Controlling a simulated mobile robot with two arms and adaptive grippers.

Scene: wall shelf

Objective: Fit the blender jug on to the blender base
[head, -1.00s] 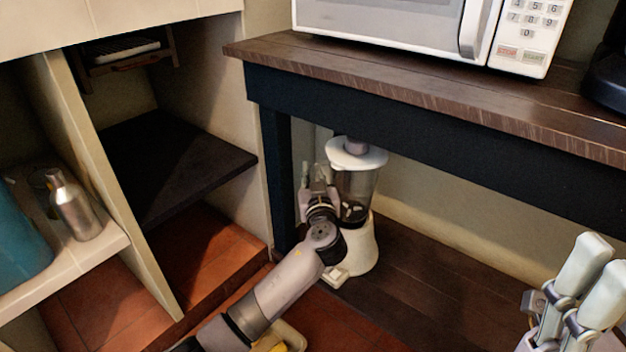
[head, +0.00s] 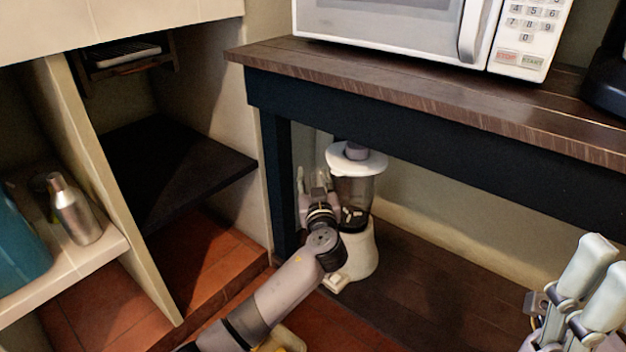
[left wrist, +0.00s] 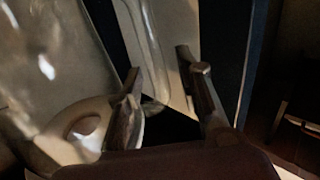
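The blender jug (head: 357,188) is clear, with a white lid and grey cap. It stands upright over the white blender base (head: 361,257) on the low dark wooden shelf; whether it is fully seated cannot be told. My left gripper (head: 315,180) is at the jug's left side. In the left wrist view, the fingers of my left gripper (left wrist: 165,95) are apart, with a clear strip, seemingly the jug's handle (left wrist: 150,45), between or just behind them. Contact is unclear. My right gripper (head: 590,285) is at the lower right, away from the blender, with pale fingers side by side.
A dark-edged wooden counter (head: 420,95) with a microwave (head: 400,30) hangs over the blender, and its dark leg (head: 279,185) stands close left of my left gripper. A cabinet with a metal bottle (head: 75,210) is at the left. The low shelf (head: 430,275) is clear right of the blender.

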